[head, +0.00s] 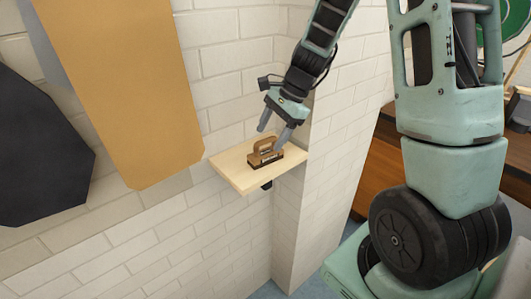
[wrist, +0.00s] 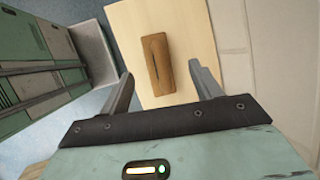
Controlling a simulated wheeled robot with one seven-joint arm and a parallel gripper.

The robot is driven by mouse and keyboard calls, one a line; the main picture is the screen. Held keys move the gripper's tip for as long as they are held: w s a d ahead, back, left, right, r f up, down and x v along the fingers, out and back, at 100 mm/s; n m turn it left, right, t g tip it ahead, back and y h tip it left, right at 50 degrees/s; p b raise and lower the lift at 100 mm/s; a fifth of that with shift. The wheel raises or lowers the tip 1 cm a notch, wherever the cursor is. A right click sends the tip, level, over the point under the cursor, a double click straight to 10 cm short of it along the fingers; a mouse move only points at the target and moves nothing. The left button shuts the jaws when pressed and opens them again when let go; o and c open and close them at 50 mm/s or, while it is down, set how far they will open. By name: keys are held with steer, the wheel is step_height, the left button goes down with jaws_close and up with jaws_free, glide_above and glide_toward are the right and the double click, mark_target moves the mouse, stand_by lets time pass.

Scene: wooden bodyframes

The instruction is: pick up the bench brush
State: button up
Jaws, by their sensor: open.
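The bench brush (head: 266,155) is a small brown block with an arched wooden handle and a dark lower edge. It stands on a small pale wooden shelf (head: 240,178) fixed to the wall. In the wrist view the brush (wrist: 158,65) is seen from above, just beyond and between the two fingertips, on the bare shelf (wrist: 200,40). My gripper (head: 274,129) is open and empty, pointing down just above the brush. Its fingers (wrist: 160,82) also show in the wrist view, apart from the brush.
A white brick wall (head: 225,60) stands behind the shelf, with a brick pillar (head: 330,150) at its right. A tan panel (head: 130,90) and a dark panel (head: 40,155) hang at the left. A brown wooden cabinet (head: 375,165) is at the right.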

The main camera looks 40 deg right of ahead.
mark_target(262, 154)
steer(key=shift+s+p+x, duration=0.15)
steer(key=shift+p+x, duration=0.15)
steer(key=shift+x, duration=1.05)
steer(key=shift+s+p+x, duration=0.1)
steer(key=shift+p+x, duration=0.2)
steer(key=shift+x, duration=1.05)
steer(key=c, duration=1.1)
